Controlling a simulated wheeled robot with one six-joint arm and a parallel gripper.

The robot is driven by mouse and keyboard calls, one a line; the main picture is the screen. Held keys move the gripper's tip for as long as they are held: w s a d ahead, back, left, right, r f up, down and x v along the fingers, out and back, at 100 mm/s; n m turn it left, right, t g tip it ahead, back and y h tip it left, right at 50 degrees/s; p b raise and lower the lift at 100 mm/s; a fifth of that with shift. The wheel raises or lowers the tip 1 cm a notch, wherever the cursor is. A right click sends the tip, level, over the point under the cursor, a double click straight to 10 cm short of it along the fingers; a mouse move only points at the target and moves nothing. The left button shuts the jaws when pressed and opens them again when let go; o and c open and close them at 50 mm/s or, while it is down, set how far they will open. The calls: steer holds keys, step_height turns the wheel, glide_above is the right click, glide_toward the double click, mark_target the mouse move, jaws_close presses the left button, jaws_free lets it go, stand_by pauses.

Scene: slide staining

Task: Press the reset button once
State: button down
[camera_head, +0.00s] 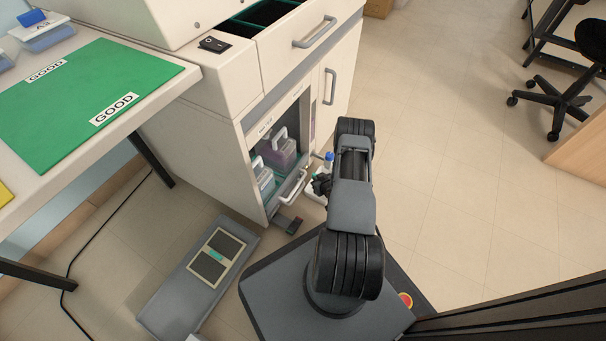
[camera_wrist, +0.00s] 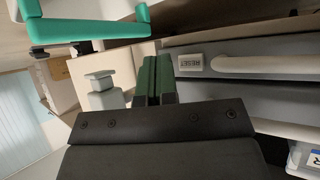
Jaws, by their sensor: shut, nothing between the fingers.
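A small white label reading RESET (camera_wrist: 190,62) shows upside down in the wrist view, on a grey front beside a pale bar handle (camera_wrist: 255,66). Left of my fingers, a light grey stepped knob (camera_wrist: 103,92) stands out; I cannot tell whether it is the reset button. My gripper (camera_wrist: 157,68) is shut and empty, its two green-and-black fingers side by side, between the knob and the label. I cannot tell whether the fingertips touch anything. In the head view my arm reaches toward the white cabinet (camera_head: 195,145) and largely hides what is beyond it.
The cabinet has an open drawer (camera_head: 318,40) on top and an open lower bay with containers (camera_head: 278,152). A black rocker switch (camera_head: 214,44) sits on the cabinet top. A grey floor unit (camera_head: 185,290) lies at lower left.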

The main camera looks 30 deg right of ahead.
steer(key=shift+s+d+f, duration=0.1)
steer(key=shift+s+d, duration=0.2)
steer(key=shift+s, duration=0.45)
stand_by(0.3)
